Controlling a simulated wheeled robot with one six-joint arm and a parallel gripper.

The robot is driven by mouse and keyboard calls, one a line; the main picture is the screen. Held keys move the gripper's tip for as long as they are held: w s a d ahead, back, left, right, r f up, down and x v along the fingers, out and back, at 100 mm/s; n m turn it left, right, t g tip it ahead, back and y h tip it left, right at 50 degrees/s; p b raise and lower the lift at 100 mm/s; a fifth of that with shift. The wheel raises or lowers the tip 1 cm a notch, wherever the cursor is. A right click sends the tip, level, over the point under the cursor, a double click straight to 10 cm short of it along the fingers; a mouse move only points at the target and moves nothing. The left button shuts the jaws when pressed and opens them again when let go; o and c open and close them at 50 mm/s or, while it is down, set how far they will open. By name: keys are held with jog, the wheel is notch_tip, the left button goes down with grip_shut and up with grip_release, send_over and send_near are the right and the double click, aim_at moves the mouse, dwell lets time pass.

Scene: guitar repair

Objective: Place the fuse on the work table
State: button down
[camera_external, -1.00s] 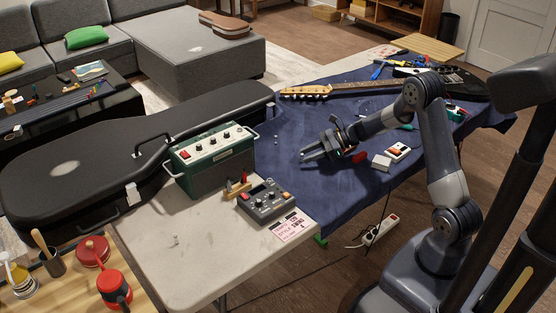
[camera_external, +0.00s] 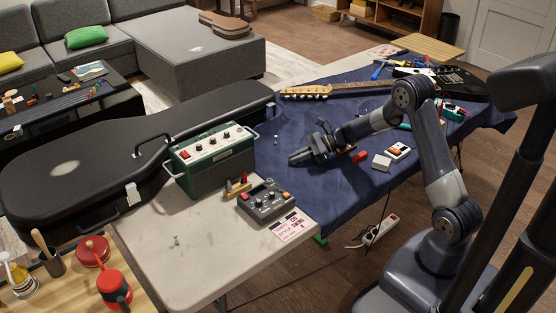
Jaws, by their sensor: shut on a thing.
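The work table is covered with a dark blue cloth (camera_external: 335,200) in the external view. My gripper (camera_external: 298,158) is low over the left part of this cloth, to the right of the green amplifier. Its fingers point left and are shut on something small. The fuse is too small to make out between the fingers, and the fingers hide most of what they hold. I cannot tell whether the fingertips touch the cloth.
The green amplifier (camera_external: 212,160) and a grey pedal (camera_external: 266,202) stand left of my gripper. A red object (camera_external: 360,157), a white box (camera_external: 381,162) and an orange-white pedal (camera_external: 397,152) lie to its right. A guitar neck (camera_external: 350,88) lies behind. Cloth in front is clear.

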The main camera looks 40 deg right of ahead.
dwell(0.3)
notch_tip(320, 180, up, 10)
jog(key=p, duration=0.1)
jog(key=m+t+h, duration=0.3)
jog(key=m+t, duration=0.1)
send_over(309, 130)
notch_tip(309, 130, down, 10)
jog(key=shift+w+r, duration=0.1)
jog(key=shift+r, duration=0.05)
jog(key=shift+f+b, duration=0.2)
jog(key=shift+b, duration=0.1)
jog(key=c, duration=1.6)
grip_release()
jog(key=shift+o, duration=0.2)
jog(key=shift+r, duration=0.15)
